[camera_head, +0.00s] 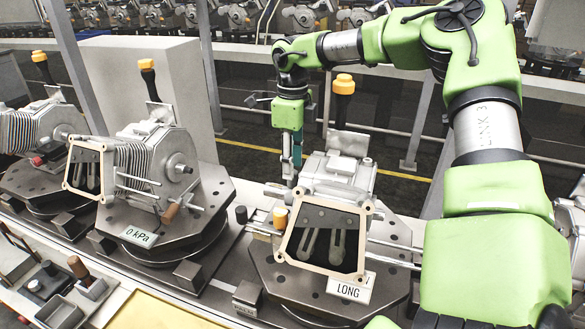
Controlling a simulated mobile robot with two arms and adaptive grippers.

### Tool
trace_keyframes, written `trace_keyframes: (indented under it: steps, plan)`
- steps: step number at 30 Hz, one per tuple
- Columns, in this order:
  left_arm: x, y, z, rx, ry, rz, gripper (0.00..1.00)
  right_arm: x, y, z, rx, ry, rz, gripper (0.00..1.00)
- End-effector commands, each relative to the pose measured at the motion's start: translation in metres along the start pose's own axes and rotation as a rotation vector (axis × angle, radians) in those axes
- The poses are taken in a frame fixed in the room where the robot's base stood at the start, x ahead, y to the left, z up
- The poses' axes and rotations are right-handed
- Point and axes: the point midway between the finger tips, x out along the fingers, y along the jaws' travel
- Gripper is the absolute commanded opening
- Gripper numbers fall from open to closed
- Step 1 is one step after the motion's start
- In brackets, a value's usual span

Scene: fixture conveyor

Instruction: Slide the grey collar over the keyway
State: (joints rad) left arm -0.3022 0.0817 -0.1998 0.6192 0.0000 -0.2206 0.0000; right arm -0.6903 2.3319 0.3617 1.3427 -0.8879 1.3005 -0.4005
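My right gripper (291,172) hangs at the end of the green arm that comes in from the right. It points down just left of the grey machine on the fixture labelled LONG (350,288). Its fingers are small and dark here, so I cannot tell whether they are open or shut or hold anything. On that fixture, a tan square frame (284,247) surrounds a dark window with two pale, rounded slot shapes (336,246). I cannot pick out the grey collar or the keyway with certainty. My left gripper is not in view.
A second fixture labelled 0 kPa (140,237) stands to the left with a finned grey machine (150,165). An orange-topped post (343,86) rises behind the LONG fixture. Small trays (60,313) and a yellow panel (165,311) lie in front.

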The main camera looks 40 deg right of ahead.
Motion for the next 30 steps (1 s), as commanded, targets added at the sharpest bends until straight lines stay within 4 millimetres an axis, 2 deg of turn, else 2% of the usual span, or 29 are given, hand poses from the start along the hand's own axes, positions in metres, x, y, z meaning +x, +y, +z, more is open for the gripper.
trace_keyframes:
  steps: [6,17,21,30]
  plan:
    - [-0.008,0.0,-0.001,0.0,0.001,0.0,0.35,0.024,0.0,0.0,-0.001,0.002,0.001,0.35]
    - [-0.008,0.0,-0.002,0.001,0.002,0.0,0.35,0.03,0.0,0.0,-0.001,-0.001,0.0,0.35]
    - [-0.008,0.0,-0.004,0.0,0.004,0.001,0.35,0.03,0.0,0.0,-0.001,-0.001,0.0,0.01]
    - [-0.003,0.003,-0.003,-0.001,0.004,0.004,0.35,0.031,0.0,0.001,-0.001,-0.001,-0.002,0.0]
